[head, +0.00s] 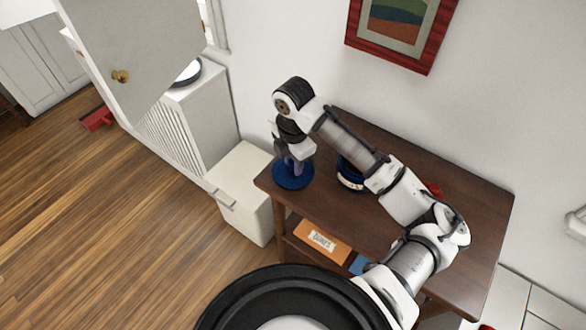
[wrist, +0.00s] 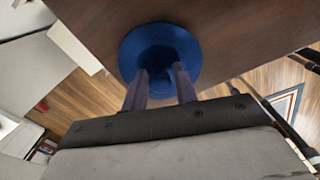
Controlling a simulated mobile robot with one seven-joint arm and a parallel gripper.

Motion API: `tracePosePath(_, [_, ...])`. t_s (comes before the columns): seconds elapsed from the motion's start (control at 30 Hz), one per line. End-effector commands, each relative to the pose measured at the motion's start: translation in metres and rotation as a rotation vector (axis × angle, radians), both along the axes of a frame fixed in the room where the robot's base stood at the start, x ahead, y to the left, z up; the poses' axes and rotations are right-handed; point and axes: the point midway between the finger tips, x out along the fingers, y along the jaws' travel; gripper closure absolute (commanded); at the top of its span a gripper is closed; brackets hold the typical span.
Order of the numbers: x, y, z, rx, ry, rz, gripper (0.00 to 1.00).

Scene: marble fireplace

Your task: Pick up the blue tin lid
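The blue tin lid (head: 291,178) is a round blue disc lying at the left corner of the dark wooden table. It also shows in the wrist view (wrist: 187,42), with a darker centre and a small blue knob. My gripper (wrist: 160,72) points down over the lid, its two fingers apart. The fingertips are at the lid, on either side of the knob, and gaps seem to show between knob and fingers. In the head view my gripper (head: 292,163) stands above the lid and hides part of it.
A dark blue round container with a pale band (head: 350,177) is on the table (head: 470,205), partly behind my arm. A small red thing (head: 433,188) lies farther right. An orange box (head: 322,241) sits on the lower shelf. A white bin (head: 243,185) stands left of the table.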

Motion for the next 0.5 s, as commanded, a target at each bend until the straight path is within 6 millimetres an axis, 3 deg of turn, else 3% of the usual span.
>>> tracePosePath(0.03, [-0.0005,0.0002,-0.0016,-0.001,0.003,0.000,0.83])
tracePosePath(0.17, [-0.0007,0.0003,-0.0020,-0.001,0.004,0.001,1.00])
tracePosePath(0.5, [-0.0011,0.0005,-0.0014,-0.001,0.007,0.001,1.00])
